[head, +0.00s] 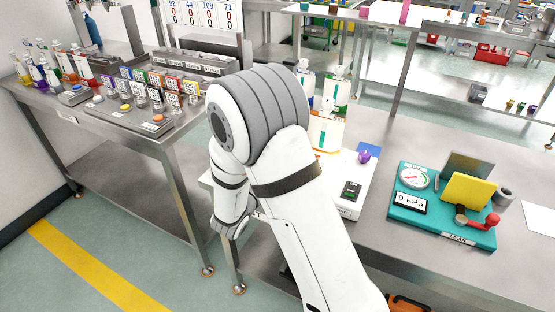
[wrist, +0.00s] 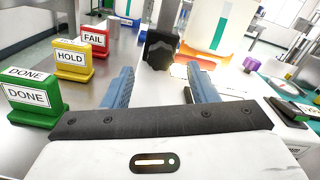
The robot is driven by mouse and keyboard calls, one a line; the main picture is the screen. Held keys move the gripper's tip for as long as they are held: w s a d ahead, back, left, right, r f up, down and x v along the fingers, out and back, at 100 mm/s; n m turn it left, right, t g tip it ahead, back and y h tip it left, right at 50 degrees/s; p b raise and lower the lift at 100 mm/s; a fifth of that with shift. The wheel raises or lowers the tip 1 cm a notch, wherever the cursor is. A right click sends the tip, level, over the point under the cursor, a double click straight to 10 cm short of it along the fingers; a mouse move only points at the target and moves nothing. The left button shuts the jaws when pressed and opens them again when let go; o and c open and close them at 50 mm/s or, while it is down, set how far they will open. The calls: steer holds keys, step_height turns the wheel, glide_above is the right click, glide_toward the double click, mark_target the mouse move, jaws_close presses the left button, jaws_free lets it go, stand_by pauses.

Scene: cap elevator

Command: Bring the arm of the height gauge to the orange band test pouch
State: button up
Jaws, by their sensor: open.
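The orange band test pouch (wrist: 210,22) stands upright in the wrist view, white with a teal stripe and an orange lower edge. It also shows in the head view (head: 326,132), partly behind my arm. A dark block on an upright post (wrist: 161,48), possibly the gauge's arm, stands just beyond my fingertips. My gripper (wrist: 160,72) is open, with nothing seen between its blue fingers.
Green DONE (wrist: 35,97), yellow HOLD (wrist: 73,60) and red FAIL (wrist: 95,40) signs stand left of my gripper. A teal leak tester (head: 442,205) with a dial and yellow plate sits on the right bench. A bench (head: 165,145) with coloured cards and buttons is at left.

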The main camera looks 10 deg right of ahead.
steer(key=shift+x, duration=1.85)
